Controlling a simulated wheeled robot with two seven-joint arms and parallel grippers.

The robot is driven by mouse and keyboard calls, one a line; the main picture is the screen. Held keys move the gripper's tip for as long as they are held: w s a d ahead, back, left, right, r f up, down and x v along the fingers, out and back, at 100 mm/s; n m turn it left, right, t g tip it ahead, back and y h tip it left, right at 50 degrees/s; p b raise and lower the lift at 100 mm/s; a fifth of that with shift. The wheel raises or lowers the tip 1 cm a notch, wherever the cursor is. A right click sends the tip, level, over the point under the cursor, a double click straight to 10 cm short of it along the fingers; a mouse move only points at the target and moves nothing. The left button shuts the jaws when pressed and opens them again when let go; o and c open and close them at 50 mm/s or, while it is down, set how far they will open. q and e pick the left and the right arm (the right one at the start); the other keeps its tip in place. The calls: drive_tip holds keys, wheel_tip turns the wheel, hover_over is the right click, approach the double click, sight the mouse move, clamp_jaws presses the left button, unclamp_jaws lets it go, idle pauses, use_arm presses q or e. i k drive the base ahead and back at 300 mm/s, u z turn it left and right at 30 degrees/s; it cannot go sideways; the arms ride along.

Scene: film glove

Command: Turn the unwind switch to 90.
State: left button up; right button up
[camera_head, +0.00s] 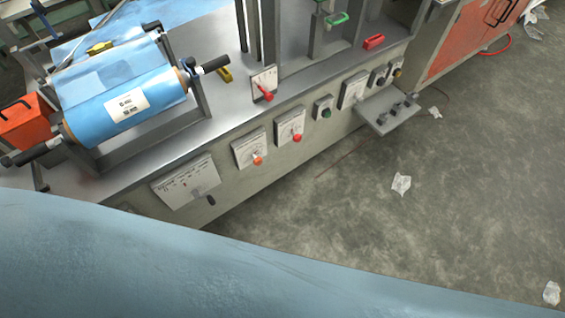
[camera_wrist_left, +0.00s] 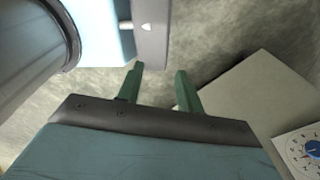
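In the head view, a grey machine's front panel carries dials on white plates. One has an orange knob (camera_head: 257,160), one a red knob (camera_head: 297,138), and a larger plate (camera_head: 185,182) with a dark lever is at lower left. I cannot read which is the unwind switch. My left gripper (camera_wrist_left: 157,82) shows only in the left wrist view. Its two green fingers are apart with nothing between them. A dial with a blue knob (camera_wrist_left: 313,149) is at that view's lower right edge, apart from the fingers. My right gripper is in no view.
A blue film roll (camera_head: 120,104) sits on the machine at left. A plate with a red lever (camera_head: 264,84) stands on its top. A small shelf (camera_head: 388,112) juts from the panel. The floor at right is open, with crumpled paper (camera_head: 401,184). A blue surface covers the lower left.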

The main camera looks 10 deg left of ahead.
sight(298, 137)
drive_tip(key=u, duration=0.7)
drive_tip(key=i, duration=0.9)
drive_tip(key=z, duration=0.25)
drive_tip(key=k, duration=0.45)
drive_tip(key=z, duration=0.5)
drive_tip(key=i, duration=0.35)
drive_tip(key=u, duration=2)
drive_tip(key=k, duration=0.3)
drive_tip(key=z, duration=0.3)
